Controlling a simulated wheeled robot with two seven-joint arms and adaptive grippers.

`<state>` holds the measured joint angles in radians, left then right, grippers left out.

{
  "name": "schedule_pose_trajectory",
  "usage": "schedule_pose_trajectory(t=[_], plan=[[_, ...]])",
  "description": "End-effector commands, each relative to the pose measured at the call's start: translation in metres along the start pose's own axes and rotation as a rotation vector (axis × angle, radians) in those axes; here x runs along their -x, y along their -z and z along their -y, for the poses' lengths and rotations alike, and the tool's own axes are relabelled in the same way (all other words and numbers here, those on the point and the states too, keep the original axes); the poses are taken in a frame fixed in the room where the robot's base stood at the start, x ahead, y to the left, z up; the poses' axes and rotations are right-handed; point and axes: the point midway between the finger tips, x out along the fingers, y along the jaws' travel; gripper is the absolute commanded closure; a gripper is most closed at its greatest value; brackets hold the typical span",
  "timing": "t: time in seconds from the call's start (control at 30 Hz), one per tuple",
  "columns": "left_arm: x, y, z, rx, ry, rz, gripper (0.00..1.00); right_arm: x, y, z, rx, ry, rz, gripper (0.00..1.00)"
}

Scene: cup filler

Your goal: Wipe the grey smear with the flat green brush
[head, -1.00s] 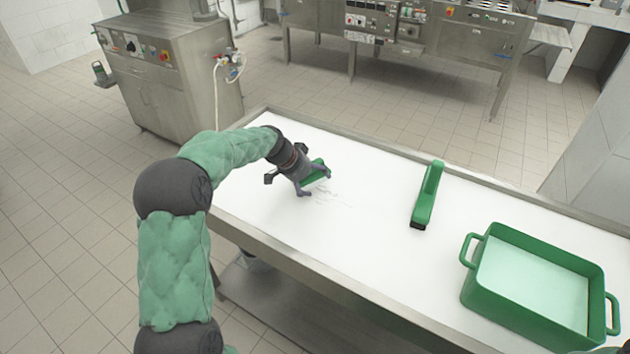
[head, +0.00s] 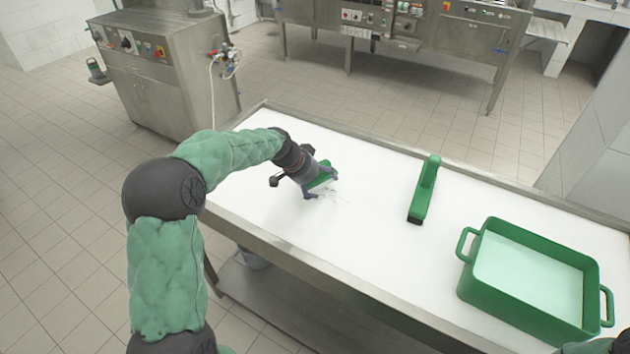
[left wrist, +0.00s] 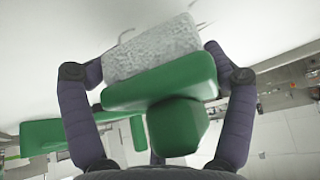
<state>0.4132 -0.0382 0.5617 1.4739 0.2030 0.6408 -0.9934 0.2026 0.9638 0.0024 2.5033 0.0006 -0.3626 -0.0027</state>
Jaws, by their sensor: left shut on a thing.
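The flat green brush (head: 321,176) is in my left gripper (head: 322,184), whose fingers are closed on both sides of it. In the left wrist view the brush shows a green back and knob (left wrist: 177,125) and a pale grey fuzzy pad (left wrist: 152,47) facing the white tabletop. The grey smear (head: 340,196) shows as a few faint dark marks just right of the gripper; the gripper and brush may hide part of it. Whether the pad touches the table is unclear. My right gripper is out of view.
A second green brush (head: 424,190) with a long handle lies on the white table (head: 375,250), right of the smear. A green two-handled tub (head: 517,318) stands at the right. The table has a raised metal rim. Steel machines stand behind.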

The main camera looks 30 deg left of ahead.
Motion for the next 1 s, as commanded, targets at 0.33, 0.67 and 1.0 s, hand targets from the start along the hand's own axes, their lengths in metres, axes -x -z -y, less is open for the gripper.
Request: schedule_pose_trajectory(t=[0.33,0.67,1.0], plan=[[-0.004,0.010,-0.023,-0.003,-0.001,-0.001,0.70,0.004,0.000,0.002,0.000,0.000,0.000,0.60],[-0.007,0.015,-0.037,-0.002,-0.001,-0.001,0.70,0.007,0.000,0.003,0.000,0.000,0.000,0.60],[-0.012,0.025,-0.059,-0.002,0.000,-0.001,0.70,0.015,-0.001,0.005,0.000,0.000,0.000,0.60]])
